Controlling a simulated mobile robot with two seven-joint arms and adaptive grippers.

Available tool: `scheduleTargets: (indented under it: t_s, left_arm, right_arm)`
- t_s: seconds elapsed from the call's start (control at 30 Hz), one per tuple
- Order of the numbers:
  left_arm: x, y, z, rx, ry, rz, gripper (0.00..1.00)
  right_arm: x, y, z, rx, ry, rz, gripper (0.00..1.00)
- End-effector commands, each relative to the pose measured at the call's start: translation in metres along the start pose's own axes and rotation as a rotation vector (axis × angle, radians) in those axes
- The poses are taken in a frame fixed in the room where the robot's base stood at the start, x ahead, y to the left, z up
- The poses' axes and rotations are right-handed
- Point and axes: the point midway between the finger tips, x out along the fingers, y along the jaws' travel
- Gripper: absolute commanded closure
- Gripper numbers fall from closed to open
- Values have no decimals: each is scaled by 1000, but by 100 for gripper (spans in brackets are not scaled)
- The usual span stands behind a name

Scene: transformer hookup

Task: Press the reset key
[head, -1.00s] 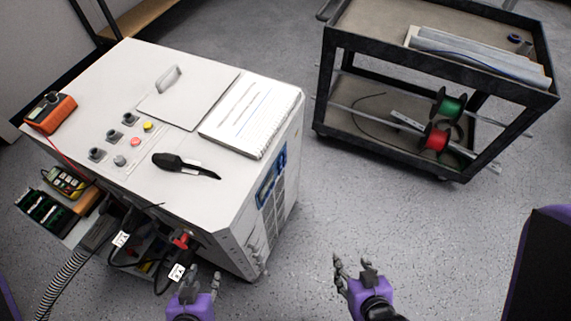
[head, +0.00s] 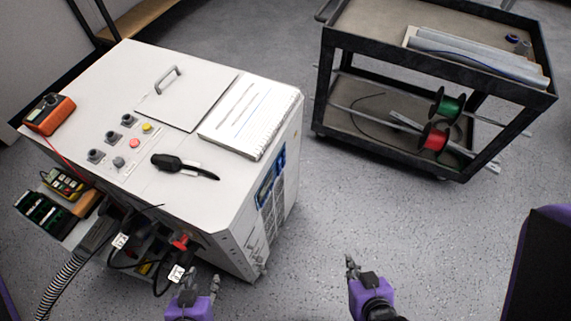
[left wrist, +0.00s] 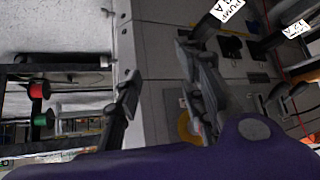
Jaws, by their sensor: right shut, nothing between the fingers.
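The white cabinet (head: 185,215) has a control group on its top. It includes a red button (head: 135,143), a yellow button (head: 147,128), a grey round button (head: 118,162) and several dark switches (head: 113,136). I cannot read which control is the reset key. My left gripper (head: 201,280) is open and empty, low in front of the cabinet and away from the buttons. In the left wrist view its fingers (left wrist: 158,75) stand apart before the cabinet's side. My right gripper (head: 351,265) is shut and empty over the floor, right of the cabinet.
A black handheld tool (head: 182,166) and a notebook (head: 250,118) lie on the cabinet top. An orange meter (head: 50,114) is at its left edge. Cables with white tags (head: 176,273) hang at the front. A dark cart (head: 420,165) stands at right; floor between is clear.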

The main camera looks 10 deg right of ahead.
Motion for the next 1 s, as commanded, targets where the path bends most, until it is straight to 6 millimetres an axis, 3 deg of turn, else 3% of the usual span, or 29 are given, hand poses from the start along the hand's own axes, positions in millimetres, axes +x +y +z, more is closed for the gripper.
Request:
scheduleTargets:
  t_s: [0.37, 1.0]
  left_arm:
    - [2, 1, -4, -2, 8, 2, 63]
    - [-4, -4, 8, 10, -13, -3, 63]
  right_arm:
    - [1, -3, -3, 10, 5, -1, 100]
    - [-3, 1, 5, 1, -8, 2, 100]
